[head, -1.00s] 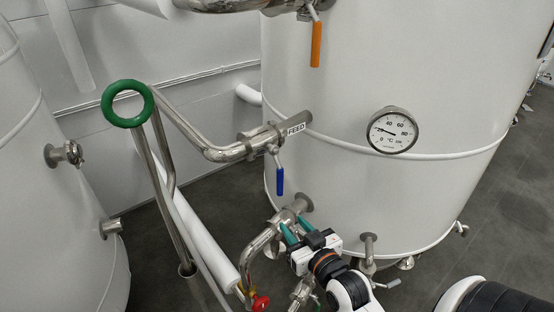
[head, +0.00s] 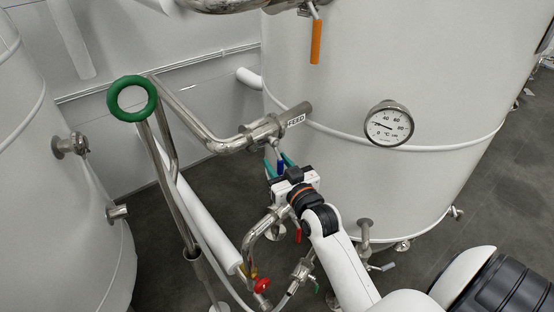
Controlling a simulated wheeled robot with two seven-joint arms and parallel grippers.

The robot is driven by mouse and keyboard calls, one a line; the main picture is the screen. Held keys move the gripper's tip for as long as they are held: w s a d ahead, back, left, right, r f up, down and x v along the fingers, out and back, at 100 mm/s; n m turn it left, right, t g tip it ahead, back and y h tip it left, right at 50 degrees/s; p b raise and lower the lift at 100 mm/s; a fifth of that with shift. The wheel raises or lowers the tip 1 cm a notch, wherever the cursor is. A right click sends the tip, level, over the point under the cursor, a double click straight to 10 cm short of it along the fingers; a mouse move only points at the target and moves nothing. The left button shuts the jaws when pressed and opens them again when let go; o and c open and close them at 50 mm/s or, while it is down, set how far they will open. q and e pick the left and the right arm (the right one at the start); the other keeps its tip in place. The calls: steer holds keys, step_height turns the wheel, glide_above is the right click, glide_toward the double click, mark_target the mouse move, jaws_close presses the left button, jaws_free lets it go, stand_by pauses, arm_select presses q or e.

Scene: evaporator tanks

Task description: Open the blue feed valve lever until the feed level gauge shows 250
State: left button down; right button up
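The blue feed valve lever (head: 281,166) hangs below the steel valve on the pipe labelled FEED (head: 295,121). It is partly hidden by my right gripper (head: 278,163). The gripper's two teal fingers are apart, one on either side of the lever. I cannot tell whether either finger touches it. My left gripper is not in view. A round dial (head: 389,124) on the white tank is marked in °C, with its needle pointing left and slightly up. I see no gauge marked as feed level.
An orange lever (head: 316,42) hangs above the feed pipe. A green ring handle (head: 132,96) stands at the left. A red valve handle (head: 261,285) is low, below the gripper. The large white tank (head: 350,190) stands close on the right.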

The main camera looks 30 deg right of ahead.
steer(key=shift+w, duration=0.35)
jaws_close()
